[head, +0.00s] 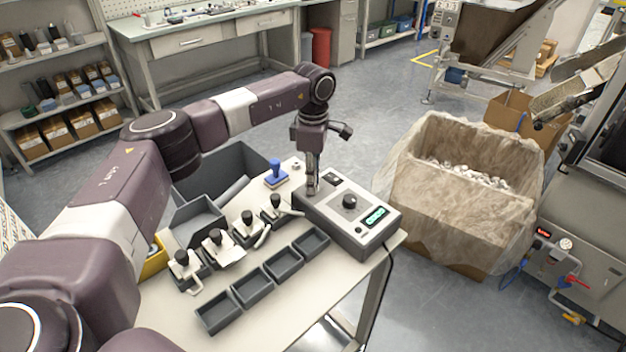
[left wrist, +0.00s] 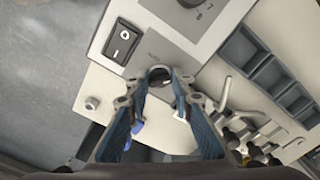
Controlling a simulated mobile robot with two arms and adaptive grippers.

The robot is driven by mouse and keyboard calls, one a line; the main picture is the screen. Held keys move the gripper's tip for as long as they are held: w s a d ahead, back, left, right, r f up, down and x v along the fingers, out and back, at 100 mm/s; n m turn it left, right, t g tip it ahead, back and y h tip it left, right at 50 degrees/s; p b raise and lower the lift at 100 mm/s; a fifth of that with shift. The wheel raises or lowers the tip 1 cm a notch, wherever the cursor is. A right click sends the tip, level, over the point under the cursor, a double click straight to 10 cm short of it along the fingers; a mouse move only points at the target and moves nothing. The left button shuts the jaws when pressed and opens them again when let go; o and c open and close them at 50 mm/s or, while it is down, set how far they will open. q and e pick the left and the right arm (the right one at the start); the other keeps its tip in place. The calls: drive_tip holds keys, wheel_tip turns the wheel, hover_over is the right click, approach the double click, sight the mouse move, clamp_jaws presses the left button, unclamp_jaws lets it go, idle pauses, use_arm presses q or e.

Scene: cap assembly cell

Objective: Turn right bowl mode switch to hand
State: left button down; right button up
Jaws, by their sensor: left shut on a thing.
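A grey control box (head: 325,216) sits at the far right end of the light table. Its top carries a large black knob (head: 349,202), a lit green display (head: 375,217) and a black rocker switch (left wrist: 123,42). My left gripper (head: 312,188) points down at the box's left end. In the left wrist view its fingertips (left wrist: 161,82) are closed around a small dark round knob (left wrist: 159,73) on the panel, mostly hidden by the fingers. I cannot read which way that knob is turned or its label. My right gripper is not in view.
Toggle clamps (head: 248,230) stand left of the box, with small dark trays (head: 283,263) in front. A blue-handled stamp (head: 276,173) and a grey bin (head: 240,165) lie behind. A lined carton (head: 440,218) stands on the floor to the right.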

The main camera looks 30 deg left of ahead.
use_arm(q)
drive_tip(key=shift+w+r+m, duration=0.15)
drive_tip(key=shift+r+m, duration=0.05)
drive_tip(key=shift+m, duration=0.2)
drive_tip(key=c, duration=1.8)
unclamp_jaws()
drive_tip(key=shift+o, duration=0.6)
wheel_tip(320, 180, up, 12)
drive_tip(key=shift+f, duration=0.15)
